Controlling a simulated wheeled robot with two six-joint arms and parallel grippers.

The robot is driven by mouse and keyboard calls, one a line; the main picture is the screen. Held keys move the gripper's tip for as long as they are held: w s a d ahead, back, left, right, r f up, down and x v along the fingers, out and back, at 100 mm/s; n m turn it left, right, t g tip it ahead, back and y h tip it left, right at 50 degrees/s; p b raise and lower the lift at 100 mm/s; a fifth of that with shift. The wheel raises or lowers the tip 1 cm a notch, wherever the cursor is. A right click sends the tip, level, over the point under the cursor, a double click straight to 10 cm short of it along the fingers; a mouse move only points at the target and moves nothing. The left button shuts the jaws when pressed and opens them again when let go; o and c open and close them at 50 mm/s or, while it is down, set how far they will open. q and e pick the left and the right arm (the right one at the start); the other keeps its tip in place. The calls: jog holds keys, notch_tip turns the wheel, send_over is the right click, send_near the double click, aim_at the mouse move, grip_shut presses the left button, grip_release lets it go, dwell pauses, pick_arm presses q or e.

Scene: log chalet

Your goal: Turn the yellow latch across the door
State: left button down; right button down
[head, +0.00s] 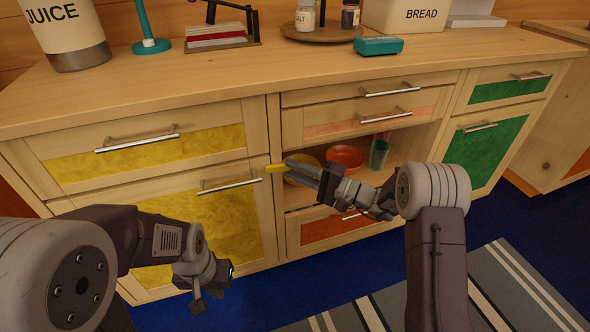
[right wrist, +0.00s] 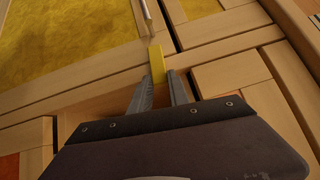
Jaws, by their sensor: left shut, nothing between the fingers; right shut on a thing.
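The yellow latch (head: 275,168) is a small bar on the wooden post beside the upper right corner of the lower yellow door (head: 215,225). It lies roughly level in the head view. My right gripper (head: 291,168) reaches in from the right and is shut on the latch. In the right wrist view the latch (right wrist: 157,66) stands out between the two fingertips (right wrist: 160,88); its held end is partly hidden. The door looks closed, with a bar handle (head: 229,185) near its top. My left gripper (head: 213,291) is shut and empty, low in front of the door.
An open compartment right of the post holds a red bowl (head: 345,157), a yellow bowl (head: 302,172) and a green cup (head: 379,153). Drawers with bar handles lie above and below it. The countertop (head: 240,75) carries several items. A striped rug (head: 490,295) covers the floor at right.

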jog(key=shift+r+n+g+h, duration=0.25)
jog(key=shift+n+g+h, duration=0.05)
jog(key=shift+n+h, duration=0.2)
jog(key=c, duration=1.2)
grip_release()
jog(key=shift+c, duration=0.2)
jog(key=p+v, duration=0.3)
jog(key=v, duration=0.6)
jog(key=shift+p, duration=0.3)
